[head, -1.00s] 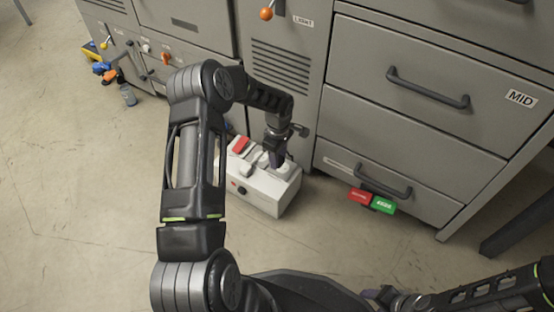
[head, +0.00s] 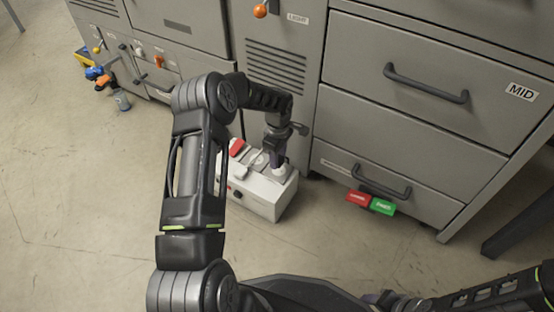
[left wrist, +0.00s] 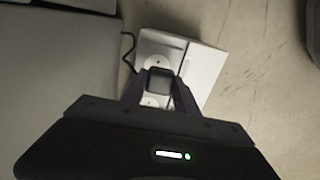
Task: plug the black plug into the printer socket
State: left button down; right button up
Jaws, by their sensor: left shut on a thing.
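My left gripper (head: 275,165) points down at the top of a white socket box (head: 262,203) on the floor. In the left wrist view, the left gripper (left wrist: 162,90) is shut on the black plug (left wrist: 160,80), with a finger on each side. The plug is over the white box (left wrist: 203,68), between round socket faces above and below it. I cannot tell whether it is seated or held just above. The fingers hide the plug in the head view. No printer label is readable. My right gripper (head: 376,298) shows only partly at the bottom edge.
Grey cabinets with drawers (head: 400,125) stand right behind the box. A red tag (head: 357,198) and a green tag (head: 382,206) are by the lowest drawer. A dark cord (left wrist: 127,45) runs beside the box.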

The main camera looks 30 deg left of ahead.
pick_arm(q)
jog(key=shift+w+f, duration=0.2)
jog(key=shift+w, duration=0.1)
jog(key=shift+f+b, duration=0.15)
jog(key=shift+b, duration=0.2)
jog(key=shift+f, duration=0.35)
jog(key=shift+f, duration=0.2)
dwell(0.7)
jog(key=shift+f+b, duration=0.45)
jog(key=shift+f, duration=0.25)
jog(key=shift+f, duration=0.6)
dwell(1.7)
jog(key=c, duration=0.9)
grip_release()
jog(key=shift+o, duration=0.7)
